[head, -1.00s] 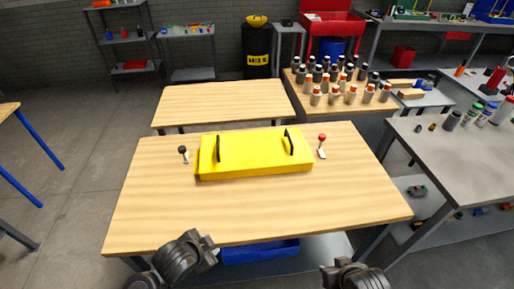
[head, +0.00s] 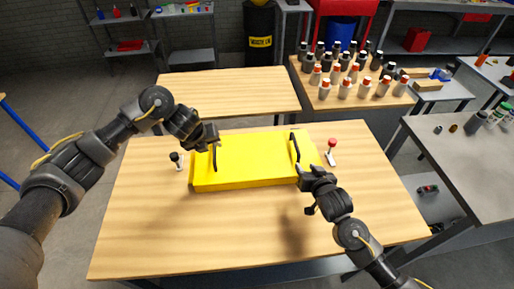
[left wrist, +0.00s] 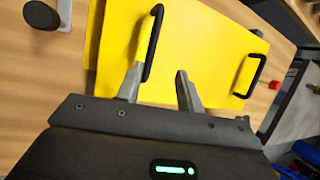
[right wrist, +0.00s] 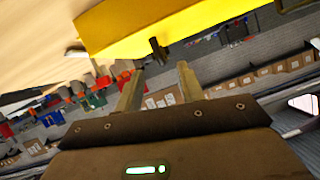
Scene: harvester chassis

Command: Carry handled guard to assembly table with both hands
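The yellow handled guard (head: 250,160) lies flat on the near wooden table (head: 250,230), with a black handle near each end. My left gripper (head: 213,142) is at the left handle (head: 214,158). In the left wrist view its fingers (left wrist: 158,85) are spread and empty, with the left handle (left wrist: 152,42) just beyond and near the left finger. My right gripper (head: 302,170) is just in front of the right handle (head: 295,147). In the right wrist view its fingers (right wrist: 159,80) are spread, with a dark handle end (right wrist: 157,50) beyond them and the guard's yellow edge (right wrist: 180,25) above.
A black-knobbed lever (head: 176,159) stands left of the guard and a red-knobbed lever (head: 331,150) stands right. An empty wooden table (head: 228,90) is behind. Several bottles (head: 350,75) crowd a table at back right. A grey table (head: 460,150) is at right.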

